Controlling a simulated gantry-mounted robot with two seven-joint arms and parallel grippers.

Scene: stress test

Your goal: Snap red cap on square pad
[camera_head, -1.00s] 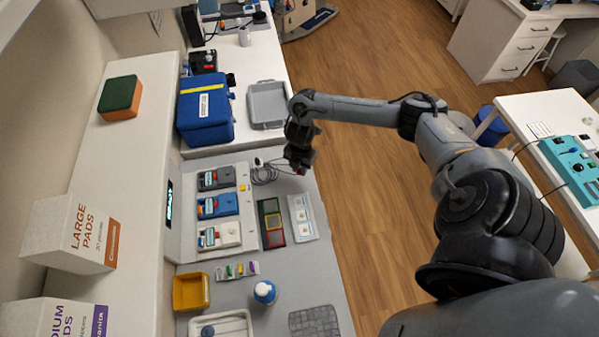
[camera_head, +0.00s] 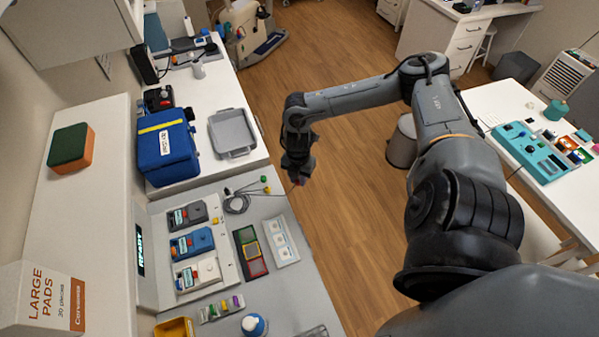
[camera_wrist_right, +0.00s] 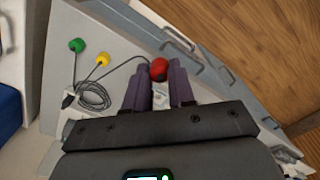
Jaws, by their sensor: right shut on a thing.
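The red cap (camera_wrist_right: 158,69) is a small round piece on a cable end. In the right wrist view it sits between the fingertips of my right gripper (camera_wrist_right: 160,80), which is shut on it. In the head view my right gripper (camera_head: 297,181) hangs at the far right edge of the grey worktop, and the cap is too small to make out clearly. A white strip (camera_head: 282,243) with several square pads lies on the worktop, nearer than the gripper. Beside it is a dark holder with coloured squares (camera_head: 250,252). My left gripper is not in view.
Green (camera_wrist_right: 76,45) and yellow (camera_wrist_right: 102,60) cable ends lie by the coiled grey cable (camera_wrist_right: 93,95). Three devices, grey, blue (camera_head: 192,243) and white, stand left of the pads. A blue bag (camera_head: 166,147) and grey tray (camera_head: 232,133) are behind. Open floor lies right.

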